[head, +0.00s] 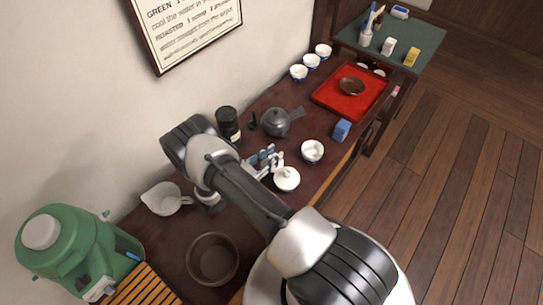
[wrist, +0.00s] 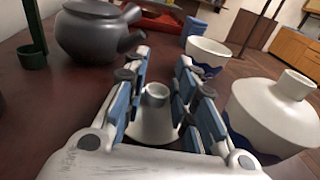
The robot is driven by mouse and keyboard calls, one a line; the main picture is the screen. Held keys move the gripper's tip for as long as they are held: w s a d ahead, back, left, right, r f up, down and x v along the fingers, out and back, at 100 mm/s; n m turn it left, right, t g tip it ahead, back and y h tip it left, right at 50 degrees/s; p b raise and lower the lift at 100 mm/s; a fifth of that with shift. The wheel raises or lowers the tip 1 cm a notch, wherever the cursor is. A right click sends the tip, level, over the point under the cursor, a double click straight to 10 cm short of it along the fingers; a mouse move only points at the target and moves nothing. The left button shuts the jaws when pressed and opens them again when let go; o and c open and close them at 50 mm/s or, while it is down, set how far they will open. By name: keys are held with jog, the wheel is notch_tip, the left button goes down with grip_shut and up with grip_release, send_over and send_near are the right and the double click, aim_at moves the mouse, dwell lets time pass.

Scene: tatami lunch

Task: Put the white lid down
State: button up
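A small white lid (wrist: 153,128) with a round knob is upright between the blue-padded fingers of my gripper (wrist: 158,88) in the wrist view. The fingers stand close on both sides of its knob, and my gripper looks shut on it. The underside of the lid is hidden, so I cannot tell whether it touches the table. In the head view, my gripper (head: 270,160) is low over the dark table, between the grey teapot and a lidded white cup.
The lidded white cup (wrist: 280,108) is close on the right. The grey teapot (head: 276,122) is beyond on the left, near a black canister (head: 228,124). An open white cup (head: 312,151) and a blue box (head: 341,130) stand further right. A brown bowl (head: 212,259) is nearer.

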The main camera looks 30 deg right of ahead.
jog(key=shift+o, duration=1)
